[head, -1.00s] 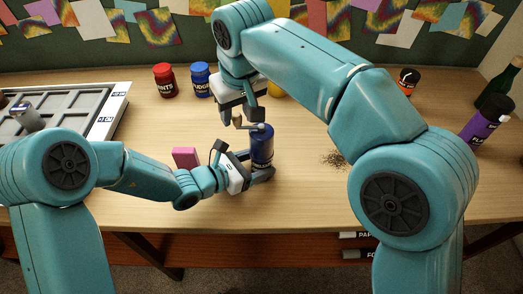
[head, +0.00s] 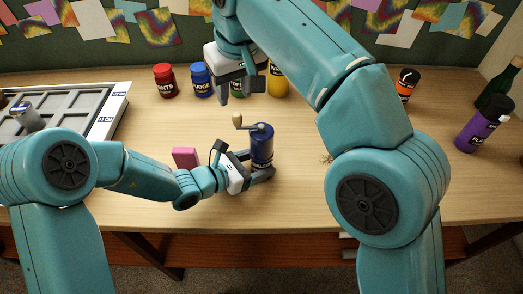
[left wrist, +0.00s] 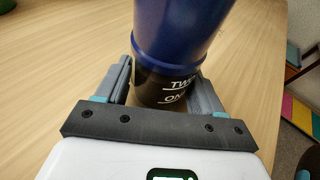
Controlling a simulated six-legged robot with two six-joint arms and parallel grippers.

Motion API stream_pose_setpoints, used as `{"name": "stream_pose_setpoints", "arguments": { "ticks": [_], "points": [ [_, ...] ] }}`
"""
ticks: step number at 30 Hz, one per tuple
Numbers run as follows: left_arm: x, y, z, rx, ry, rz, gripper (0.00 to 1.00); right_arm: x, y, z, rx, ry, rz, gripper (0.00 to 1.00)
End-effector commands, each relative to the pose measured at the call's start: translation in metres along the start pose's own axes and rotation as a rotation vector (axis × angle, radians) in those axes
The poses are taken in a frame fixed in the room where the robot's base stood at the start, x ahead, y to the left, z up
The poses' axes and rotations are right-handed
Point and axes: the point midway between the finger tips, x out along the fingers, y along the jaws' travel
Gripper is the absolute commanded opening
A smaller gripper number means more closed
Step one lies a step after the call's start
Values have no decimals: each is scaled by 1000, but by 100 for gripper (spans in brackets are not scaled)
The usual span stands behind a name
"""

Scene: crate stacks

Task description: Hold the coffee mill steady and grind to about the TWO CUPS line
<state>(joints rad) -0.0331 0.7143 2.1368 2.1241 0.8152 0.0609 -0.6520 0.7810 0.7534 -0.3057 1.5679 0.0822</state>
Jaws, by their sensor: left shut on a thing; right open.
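The coffee mill (head: 262,147) is a dark blue cylinder standing upright on the table. Its crank's pale knob (head: 237,120) points left. My left gripper (head: 262,174) is shut around the mill's lower part. In the left wrist view the mill (left wrist: 178,35) sits between the fingers (left wrist: 162,88), with white TWO and ONE lines on its dark lower part. I cannot tell how high the grounds reach. My right gripper (head: 232,93) is open and empty, above and behind the knob, apart from it.
Red (head: 164,76), blue (head: 201,80) and yellow (head: 278,80) jars stand behind. A pink block (head: 185,157) is left of the mill. A purple bottle (head: 477,131) and grey tray (head: 70,105) are farther out.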

Motion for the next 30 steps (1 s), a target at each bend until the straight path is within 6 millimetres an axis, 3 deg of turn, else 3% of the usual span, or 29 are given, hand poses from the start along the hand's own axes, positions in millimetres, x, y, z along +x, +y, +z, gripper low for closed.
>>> {"name": "stream_pose_setpoints", "arguments": {
  "ticks": [4, 5, 6, 7, 15, 19, 30],
  "points": [
    [0, 0, 0, 0, 0, 0, 50, 0, 0, 0, 0, 0, 0, 43],
    [0, 0, 0, 0, 0, 0, 77, 0, 0, 0, 0, 0, 0, 43],
    [0, 0, 0, 0, 0, 0, 90, 0, 0, 0, 0, 0, 0, 43],
    [0, 0, 0, 0, 0, 0, 97, 0, 0, 0, 0, 0, 0, 43],
    [0, 0, 0, 0, 0, 0, 97, 0, 0, 0, 0, 0, 0, 43],
    [-11, 1, 0, -1, 0, 2, 97, 0, 0, 0, 0, 0, 0, 43],
    [-91, 1, 0, 0, 0, 5, 97, 0, 0, 0, 0, 0, 0, 43]
  ]
}}
